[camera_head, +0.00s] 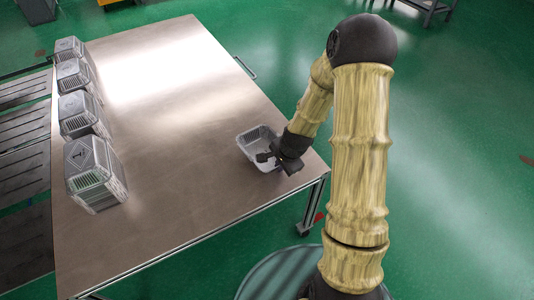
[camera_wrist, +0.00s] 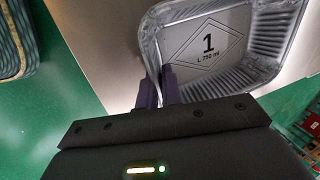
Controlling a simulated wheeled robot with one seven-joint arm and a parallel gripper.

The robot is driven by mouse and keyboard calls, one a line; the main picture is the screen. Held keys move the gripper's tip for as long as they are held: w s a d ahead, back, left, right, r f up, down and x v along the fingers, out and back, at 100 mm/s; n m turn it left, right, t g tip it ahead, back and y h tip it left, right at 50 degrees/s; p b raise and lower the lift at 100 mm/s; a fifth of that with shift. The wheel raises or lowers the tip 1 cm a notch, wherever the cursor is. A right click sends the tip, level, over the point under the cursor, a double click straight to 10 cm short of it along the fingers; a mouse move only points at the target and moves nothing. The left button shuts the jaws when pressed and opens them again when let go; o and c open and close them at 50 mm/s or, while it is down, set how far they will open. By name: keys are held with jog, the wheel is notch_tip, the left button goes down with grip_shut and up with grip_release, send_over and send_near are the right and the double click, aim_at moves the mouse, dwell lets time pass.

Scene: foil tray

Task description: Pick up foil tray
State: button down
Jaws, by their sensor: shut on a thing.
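A single silver foil tray (camera_head: 254,139) is at the right side of the metal table, near its edge. In the wrist view the foil tray (camera_wrist: 234,50) shows ribbed walls and a floor marked with a diamond, a "1" and "L 750 ml". My gripper (camera_head: 268,156) is at the tray's near side. In the wrist view my gripper (camera_wrist: 159,88) has its dark fingers close together on the tray's rim, at the near left corner. The tray looks open side up and empty. I cannot tell whether it touches the table.
Several stacks of foil trays (camera_head: 95,172) stand along the table's left side. The middle of the metal table (camera_head: 175,130) is bare. A handle (camera_head: 245,68) sticks out at the table's right edge. Green floor lies beyond it.

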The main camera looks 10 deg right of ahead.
notch_tip(320, 180, up, 10)
jog(key=p, duration=0.3)
jog(key=shift+r, duration=0.25)
jog(key=shift+f, duration=0.1)
dwell(0.4)
